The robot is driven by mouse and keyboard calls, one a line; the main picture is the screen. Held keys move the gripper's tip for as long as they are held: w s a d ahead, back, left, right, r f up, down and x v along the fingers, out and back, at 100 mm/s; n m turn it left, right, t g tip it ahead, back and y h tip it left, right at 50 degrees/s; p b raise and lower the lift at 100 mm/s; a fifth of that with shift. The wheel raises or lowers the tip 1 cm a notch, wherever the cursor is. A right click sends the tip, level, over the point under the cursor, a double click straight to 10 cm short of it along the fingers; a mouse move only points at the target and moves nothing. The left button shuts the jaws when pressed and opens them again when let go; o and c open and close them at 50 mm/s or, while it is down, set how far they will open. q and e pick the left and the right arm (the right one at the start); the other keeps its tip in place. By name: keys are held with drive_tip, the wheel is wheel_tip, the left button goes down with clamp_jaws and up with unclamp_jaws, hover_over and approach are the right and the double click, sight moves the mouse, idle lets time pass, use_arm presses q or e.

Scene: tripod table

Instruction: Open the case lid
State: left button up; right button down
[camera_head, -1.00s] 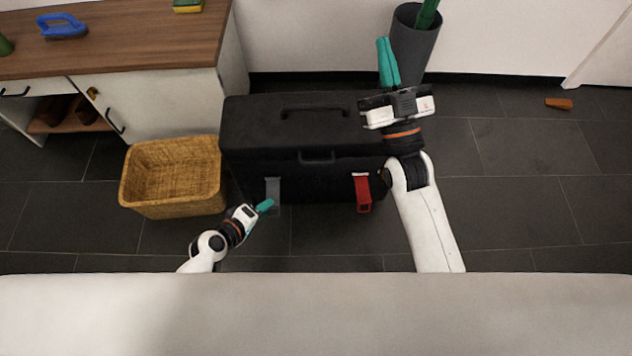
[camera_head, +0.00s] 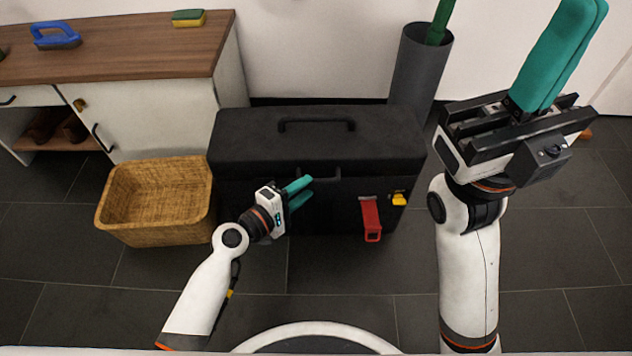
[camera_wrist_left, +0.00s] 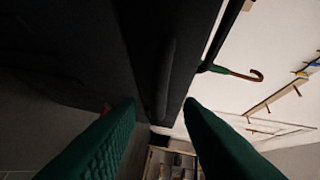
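The black case (camera_head: 240,145) stands on the floor with its lid (camera_head: 380,140) down. A carry handle (camera_head: 316,122) lies on top of the lid. A smaller front grip is partly hidden behind my left gripper. A red latch (camera_head: 371,220) hangs on the right of the case front; the grey latch is hidden. My left gripper (camera_head: 308,190) is in front of the case near the front grip, its teal fingers apart and empty. The left wrist view shows a dark bar (camera_wrist_left: 166,80) ahead between the fingers. My right gripper (camera_head: 582,25) points up, right of the case, fingers together and empty.
A wicker basket (camera_head: 150,235) stands left of the case, near my left arm. A cabinet (camera_head: 170,110) is behind it. A grey bin (camera_head: 418,75) stands behind the case at right. A yellow piece (camera_head: 399,199) shows beside the red latch. The floor in front is clear.

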sight(316, 179)
use_arm(q)
drive_tip(key=shift+b+x, duration=0.45)
drive_tip(key=shift+x, duration=1.95)
drive_tip(key=shift+s, duration=0.1)
clamp_jaws()
